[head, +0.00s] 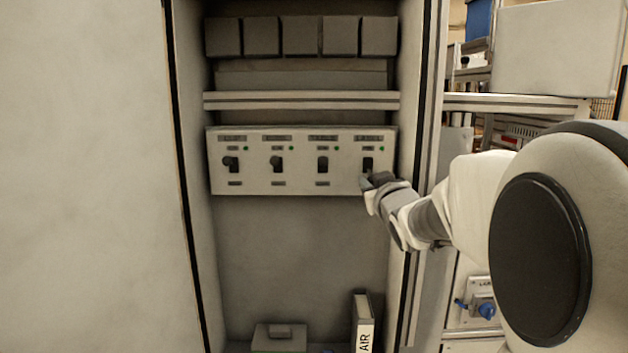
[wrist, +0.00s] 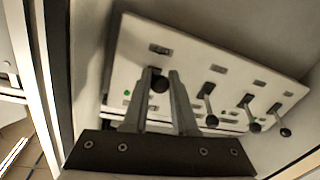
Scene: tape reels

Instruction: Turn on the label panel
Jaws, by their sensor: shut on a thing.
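A pale switch panel (head: 300,185) with several lever switches in a row is fixed inside an open cabinet. Each switch has a dark slot, a small green light and a nameplate too small to read. My gripper (head: 368,180) is at the rightmost switch (head: 367,163) in the head view. In the wrist view the panel (wrist: 185,50) looks turned round, and my gripper's fingers (wrist: 162,78) are closed around the dark knob (wrist: 158,84) of the leftmost lever there. The fingers partly hide that lever. The other levers stand free to the right. I cannot tell which switch is the label one.
The cabinet's right wall (head: 408,100) is close beside my gripper. A shelf rail (head: 300,101) runs above the panel, with dark boxes (head: 301,36) higher up. Below the panel is bare back wall, with a grey box (head: 279,340) and a binder (head: 363,325) at the bottom.

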